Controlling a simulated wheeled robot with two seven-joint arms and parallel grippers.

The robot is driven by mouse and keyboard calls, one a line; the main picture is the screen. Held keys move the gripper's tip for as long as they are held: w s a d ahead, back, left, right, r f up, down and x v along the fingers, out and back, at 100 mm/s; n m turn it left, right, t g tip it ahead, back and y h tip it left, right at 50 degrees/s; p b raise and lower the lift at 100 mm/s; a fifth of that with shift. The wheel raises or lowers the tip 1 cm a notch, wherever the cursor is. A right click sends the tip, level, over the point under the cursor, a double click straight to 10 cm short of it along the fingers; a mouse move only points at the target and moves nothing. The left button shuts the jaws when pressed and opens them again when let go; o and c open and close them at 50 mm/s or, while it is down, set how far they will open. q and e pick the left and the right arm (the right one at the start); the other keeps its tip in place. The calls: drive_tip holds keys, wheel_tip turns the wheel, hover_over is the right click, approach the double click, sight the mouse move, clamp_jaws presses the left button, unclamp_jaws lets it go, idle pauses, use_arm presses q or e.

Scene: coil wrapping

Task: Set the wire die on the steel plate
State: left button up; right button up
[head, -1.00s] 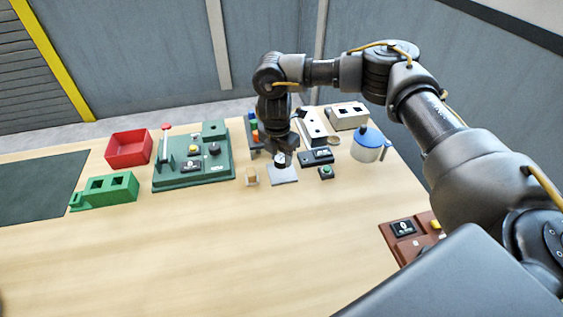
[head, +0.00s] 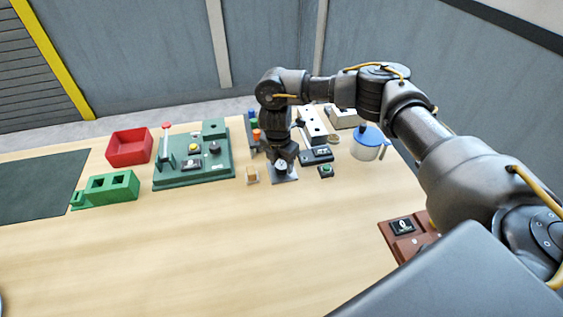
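The steel plate (head: 291,178) is a small grey square lying on the wooden table near the middle of the head view. My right gripper (head: 281,168) points down right over it and hides much of the plate. A small pale, silvery piece, which I take for the wire die (head: 281,164), shows between its fingertips. The gripper looks shut on it. It is too small to tell whether the die touches the plate. My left gripper is not in view.
A tan block (head: 252,175) sits just left of the plate. A green-button box (head: 326,171) and a black display box (head: 316,156) are close on its right. A blue-lidded pot (head: 367,147) stands farther right. The front table is clear.

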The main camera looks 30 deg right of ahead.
sight(279, 168)
drive_tip(key=shift+o, duration=1)
wheel_tip(279, 168, up, 12)
drive_tip(key=a, duration=0.1)
drive_tip(key=shift+s+a+r+b, duration=0.15)
drive_tip(key=shift+s+b, duration=0.2)
drive_tip(key=shift+b, duration=0.1)
